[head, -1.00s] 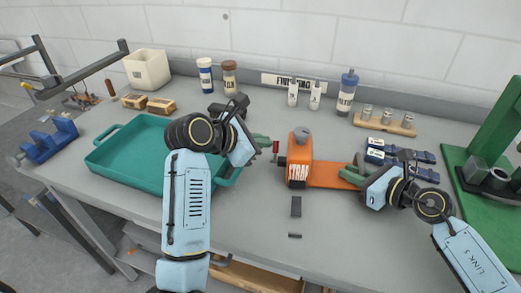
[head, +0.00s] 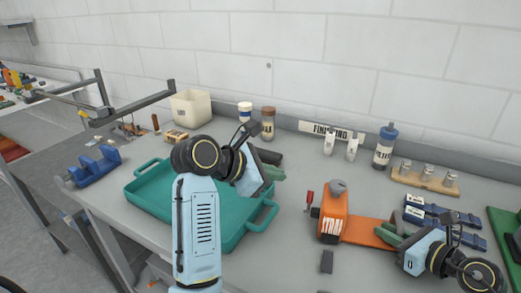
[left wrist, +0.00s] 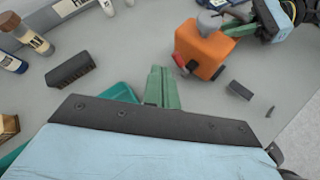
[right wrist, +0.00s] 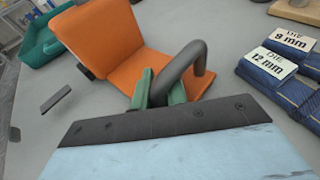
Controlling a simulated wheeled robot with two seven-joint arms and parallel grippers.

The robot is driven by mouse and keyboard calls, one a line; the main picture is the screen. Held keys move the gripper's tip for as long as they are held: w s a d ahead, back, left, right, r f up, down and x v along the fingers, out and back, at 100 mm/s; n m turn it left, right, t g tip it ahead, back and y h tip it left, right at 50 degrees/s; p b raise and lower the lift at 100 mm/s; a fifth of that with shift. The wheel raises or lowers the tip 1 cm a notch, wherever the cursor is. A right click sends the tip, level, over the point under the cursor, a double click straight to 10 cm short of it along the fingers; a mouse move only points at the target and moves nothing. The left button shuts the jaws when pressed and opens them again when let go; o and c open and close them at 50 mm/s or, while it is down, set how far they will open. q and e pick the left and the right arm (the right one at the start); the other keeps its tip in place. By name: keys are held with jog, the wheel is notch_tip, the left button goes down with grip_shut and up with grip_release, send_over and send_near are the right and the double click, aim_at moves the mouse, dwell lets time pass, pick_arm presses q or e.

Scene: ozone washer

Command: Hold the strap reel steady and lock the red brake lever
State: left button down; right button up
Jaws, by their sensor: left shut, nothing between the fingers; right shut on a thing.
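The strap reel (head: 333,222) is an orange block with a grey knob on top and an orange plate running right. Its red brake lever (head: 310,197) stands at the block's left side, looking upright; its red end (left wrist: 180,64) shows in the left wrist view. My left gripper (head: 277,173) is shut and empty, left of the lever and apart from it; its green fingers (left wrist: 161,86) are together. My right gripper (right wrist: 157,90) is shut on a bent grey handle (right wrist: 185,68) at the orange plate. The fingers partly hide the handle's near end.
A teal tray (head: 142,205) lies left, under my left arm. Blue die packs (head: 455,217) lie beyond my right gripper. Bottles (head: 383,147) and a wooden holder (head: 424,181) stand at the back. A dark block (head: 327,262) lies before the reel. A black brush (left wrist: 72,69) lies behind.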

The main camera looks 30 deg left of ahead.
pick_arm(q)
jog(key=a+r, duration=0.4)
jog(key=r, duration=0.1)
jog(key=shift+w+a+r, duration=0.15)
jog(key=shift+a+r, duration=0.15)
pick_arm(e)
jog(key=o, duration=0.8)
jog(key=shift+o, duration=0.2)
